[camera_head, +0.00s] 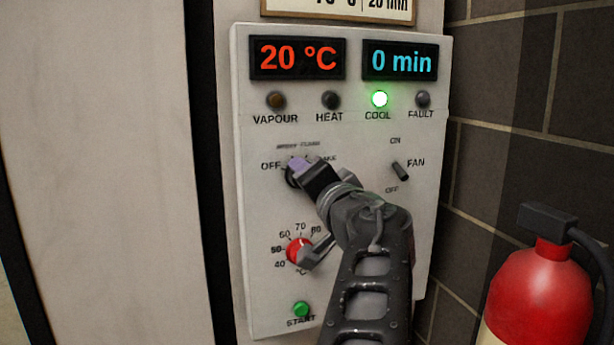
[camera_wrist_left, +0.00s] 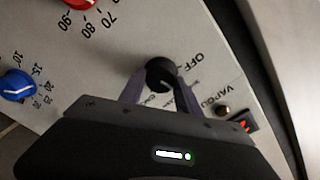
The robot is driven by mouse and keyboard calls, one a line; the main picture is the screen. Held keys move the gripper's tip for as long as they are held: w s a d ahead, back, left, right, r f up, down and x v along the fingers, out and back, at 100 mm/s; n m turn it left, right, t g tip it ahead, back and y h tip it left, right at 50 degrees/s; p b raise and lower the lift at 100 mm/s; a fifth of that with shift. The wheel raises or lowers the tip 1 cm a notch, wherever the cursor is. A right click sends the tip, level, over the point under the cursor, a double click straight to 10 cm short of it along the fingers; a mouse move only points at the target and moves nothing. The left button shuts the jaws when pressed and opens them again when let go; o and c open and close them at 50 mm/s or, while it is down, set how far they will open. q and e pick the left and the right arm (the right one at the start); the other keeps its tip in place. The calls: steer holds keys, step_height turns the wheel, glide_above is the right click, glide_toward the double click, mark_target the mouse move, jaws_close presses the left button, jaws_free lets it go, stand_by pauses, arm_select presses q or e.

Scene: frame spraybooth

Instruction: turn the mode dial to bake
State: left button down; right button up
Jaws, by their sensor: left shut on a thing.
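The black mode dial (camera_head: 291,176) sits on the upper left of the white control panel (camera_head: 340,45), between the OFF label and a partly covered label ending in "AKE". My left gripper (camera_head: 299,168) is shut on the dial; one pale purple finger shows over it. In the left wrist view the round dial (camera_wrist_left: 160,73) stands between the two fingers of my left gripper (camera_wrist_left: 158,93). I cannot tell where the dial points, as the gripper hides much of it. My right gripper is not in view.
Below are a red temperature dial (camera_head: 298,250) and green START button (camera_head: 301,309). A FAN switch (camera_head: 400,172) is at right. The displays read 20 °C and 0 min; the COOL lamp (camera_head: 379,99) is lit. A fire extinguisher (camera_head: 540,300) stands lower right.

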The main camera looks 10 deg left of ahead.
mark_target(301, 119)
arm_select(q)
steer(key=shift+f+m+p, duration=0.15)
steer(key=shift+m+p, duration=0.9)
steer(key=shift+m, duration=3)
steer(key=shift+f+m+p, duration=0.1)
steer(key=shift+m+p, duration=0.95)
steer(key=shift+m, duration=3)
steer(key=shift+f, duration=0.1)
steer(key=c, duration=0.9)
jaws_free()
step_height(301, 119, up, 10)
steer(key=shift+r+p, duration=0.1)
steer(key=shift+p, duration=0.9)
